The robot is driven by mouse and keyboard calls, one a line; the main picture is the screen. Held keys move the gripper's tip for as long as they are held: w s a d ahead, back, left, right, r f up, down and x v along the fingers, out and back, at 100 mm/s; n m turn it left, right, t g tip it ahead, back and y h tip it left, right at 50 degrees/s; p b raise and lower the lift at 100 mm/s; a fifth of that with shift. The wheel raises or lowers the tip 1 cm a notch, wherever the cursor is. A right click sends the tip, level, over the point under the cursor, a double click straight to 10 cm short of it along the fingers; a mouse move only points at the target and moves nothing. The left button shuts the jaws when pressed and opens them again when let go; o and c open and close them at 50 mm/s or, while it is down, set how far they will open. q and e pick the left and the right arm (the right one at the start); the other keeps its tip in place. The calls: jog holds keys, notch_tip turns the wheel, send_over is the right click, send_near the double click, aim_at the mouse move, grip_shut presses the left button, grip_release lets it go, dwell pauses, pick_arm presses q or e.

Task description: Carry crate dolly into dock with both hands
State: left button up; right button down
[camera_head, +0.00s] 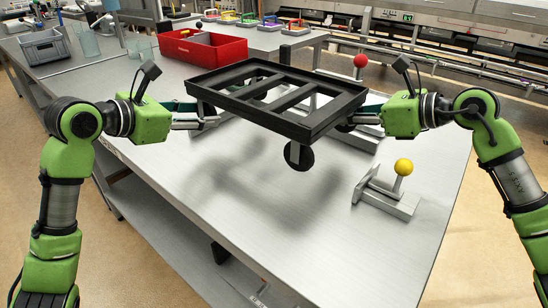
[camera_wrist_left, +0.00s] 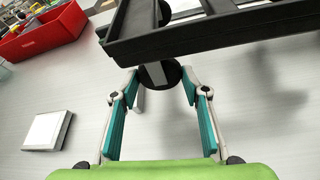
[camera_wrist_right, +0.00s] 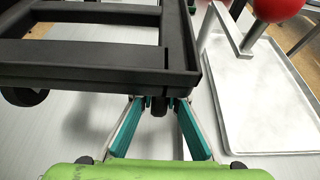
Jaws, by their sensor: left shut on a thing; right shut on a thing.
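The crate dolly (camera_head: 277,127) is a black open frame with slats and dark caster wheels (camera_head: 299,156). It hangs level above the table, its shadow below it. My left gripper (camera_head: 207,113) is shut on its left side, just under the frame; the left wrist view shows the fingers (camera_wrist_left: 158,80) around a caster area. My right gripper (camera_head: 358,119) is shut on the right side, under the frame edge, also in the right wrist view (camera_wrist_right: 158,103). Grey fixtures with a yellow ball (camera_head: 404,167) and a red ball (camera_head: 360,61) stand to the right; I cannot tell exactly which parts form the dock.
A red bin (camera_head: 203,50) stands behind the dolly at the left, and a grey crate (camera_head: 44,47) farther left. Colored items line the back table. The front of the metal table (camera_head: 330,255) is clear.

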aim_at(202, 148)
pick_arm(q)
jog(key=shift+a+r, duration=0.1)
jog(key=shift+a, duration=0.1)
pick_arm(e)
jog(key=shift+d+r, duration=0.15)
jog(key=shift+d, duration=0.05)
pick_arm(q)
jog(key=shift+f, duration=0.2)
pick_arm(e)
jog(key=shift+f, duration=0.2)
